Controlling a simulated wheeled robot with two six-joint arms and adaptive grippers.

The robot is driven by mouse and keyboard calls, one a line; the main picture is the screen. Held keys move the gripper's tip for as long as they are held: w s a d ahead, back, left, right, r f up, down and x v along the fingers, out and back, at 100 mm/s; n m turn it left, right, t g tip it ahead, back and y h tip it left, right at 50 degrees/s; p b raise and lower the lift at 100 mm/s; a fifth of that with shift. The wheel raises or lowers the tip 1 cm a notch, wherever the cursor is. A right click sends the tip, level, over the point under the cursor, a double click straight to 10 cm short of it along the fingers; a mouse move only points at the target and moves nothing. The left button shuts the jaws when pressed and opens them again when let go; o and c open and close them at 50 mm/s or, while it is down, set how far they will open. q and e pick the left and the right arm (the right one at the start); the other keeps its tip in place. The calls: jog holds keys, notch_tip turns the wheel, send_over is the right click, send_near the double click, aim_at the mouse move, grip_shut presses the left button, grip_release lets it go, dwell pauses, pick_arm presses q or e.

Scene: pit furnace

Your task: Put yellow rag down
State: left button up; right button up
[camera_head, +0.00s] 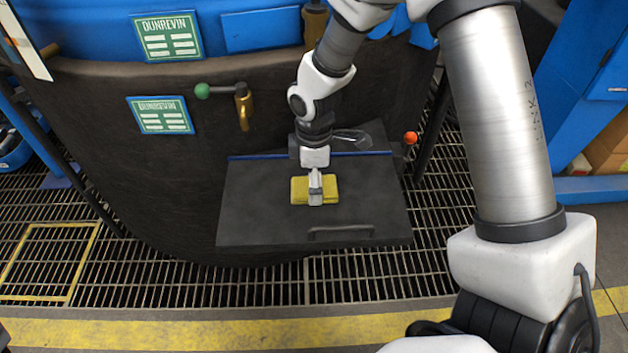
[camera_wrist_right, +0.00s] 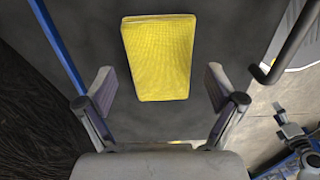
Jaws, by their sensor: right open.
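The yellow rag (camera_head: 299,191) lies flat on a dark fold-out panel (camera_head: 260,215) on the furnace's front. My right gripper (camera_head: 315,195) is over the rag in the head view and hides its middle. In the right wrist view the rag (camera_wrist_right: 158,58) lies whole on the dark surface, ahead of the fingers. My right gripper (camera_wrist_right: 161,92) is open there, its fingers spread wide and not touching the rag. My left gripper is not in view.
A handle bar (camera_head: 340,230) runs along the panel's near edge, and a blue strip (camera_head: 255,156) along its back. A green-knobbed lever (camera_head: 203,91) and an orange knob (camera_head: 410,138) flank the panel. Metal grating (camera_head: 180,270) lies below.

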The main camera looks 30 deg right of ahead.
notch_tip(320, 180, up, 12)
jog(key=p, duration=0.3)
jog(key=shift+f+p, duration=0.25)
jog(key=shift+p, duration=0.05)
